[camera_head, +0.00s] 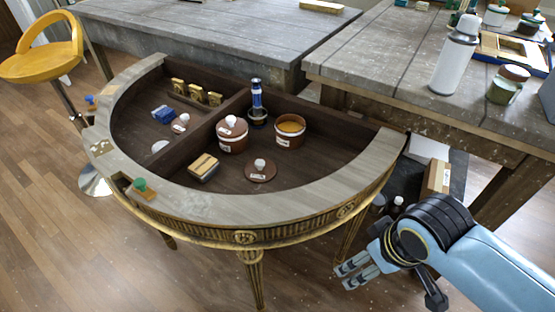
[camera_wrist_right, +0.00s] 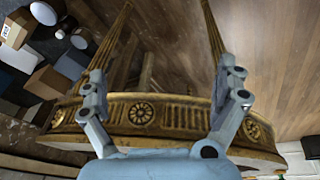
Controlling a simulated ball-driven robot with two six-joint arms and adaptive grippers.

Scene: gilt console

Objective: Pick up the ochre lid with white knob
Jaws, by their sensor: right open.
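A brown-ochre lid with a white knob (camera_head: 260,172) lies flat on the dark floor of the console's right compartment. A similar small lid with a white knob (camera_head: 180,124) lies in the left compartment. A reddish-brown pot (camera_head: 232,143) wears a lid with a white knob. A second pot (camera_head: 290,134) stands open, with ochre inside. I cannot tell for certain which lid is the ochre one. My right gripper (camera_head: 355,268) is open and empty, outside the console's front right edge and low beside it. In the wrist view its fingers (camera_wrist_right: 163,82) face the gilt apron. My left gripper is out of view.
The half-round console (camera_head: 200,205) has a raised pale rim and a dark divider. A blue bottle (camera_head: 257,98), wooden block (camera_head: 203,167), gold pieces (camera_head: 196,92) and blue item (camera_head: 162,112) stand inside. Grey tables (camera_head: 370,60) stand behind. Boxes (camera_head: 436,177) lie near my right arm.

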